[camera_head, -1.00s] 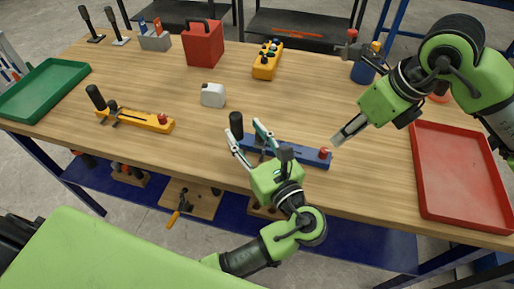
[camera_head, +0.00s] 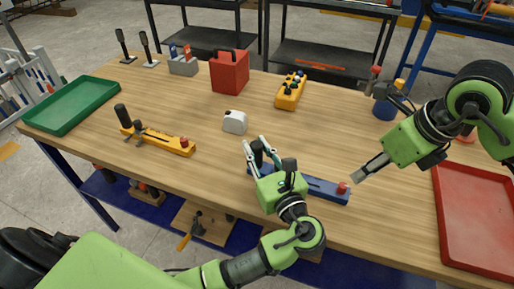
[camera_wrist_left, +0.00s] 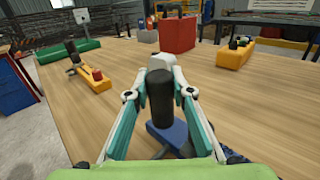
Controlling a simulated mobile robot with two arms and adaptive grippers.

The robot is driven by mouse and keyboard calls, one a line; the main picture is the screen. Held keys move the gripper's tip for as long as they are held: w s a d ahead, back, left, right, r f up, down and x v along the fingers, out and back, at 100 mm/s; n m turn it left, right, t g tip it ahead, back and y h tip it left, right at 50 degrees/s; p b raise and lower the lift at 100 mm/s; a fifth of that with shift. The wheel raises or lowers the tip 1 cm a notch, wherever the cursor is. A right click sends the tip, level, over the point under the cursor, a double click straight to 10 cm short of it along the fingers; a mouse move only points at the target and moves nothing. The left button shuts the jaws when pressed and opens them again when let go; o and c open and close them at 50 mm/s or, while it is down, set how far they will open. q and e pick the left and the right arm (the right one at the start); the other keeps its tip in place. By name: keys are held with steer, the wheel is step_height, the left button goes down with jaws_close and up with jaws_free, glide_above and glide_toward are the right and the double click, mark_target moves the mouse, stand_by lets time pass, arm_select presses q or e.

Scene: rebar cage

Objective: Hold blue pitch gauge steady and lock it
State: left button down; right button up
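The blue pitch gauge (camera_head: 322,187) lies on the workbench, with a red knob (camera_head: 342,187) at its right end and an upright black handle (camera_head: 257,152) at its left. My left gripper (camera_head: 257,142) has its fingers on both sides of the black handle. In the left wrist view the handle (camera_wrist_left: 160,100) stands between the fingers (camera_wrist_left: 162,78), with gaps beside its lower part; contact at the tips is unclear. The gripper hides part of the gauge. My right gripper (camera_head: 362,176) points at the red knob from the right, apart from it; its fingers overlap in view.
A yellow gauge (camera_head: 165,141) and white canister (camera_head: 235,122) lie beyond on the bench (camera_head: 205,175). A green tray (camera_head: 72,105) is at left, a red tray (camera_head: 477,215) at right. A red box (camera_head: 229,72) and yellow control box (camera_head: 291,90) stand at the back.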

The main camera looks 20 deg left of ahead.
mark_target(343, 186)
stand_by(0.3)
steer(key=s+a+r+m+t+h, duration=0.2)
steer(key=s+a+m+h, duration=0.1)
steer(key=m, duration=0.5)
steer(key=x, duration=1.2)
steer(key=shift+w, duration=0.15)
jaws_close()
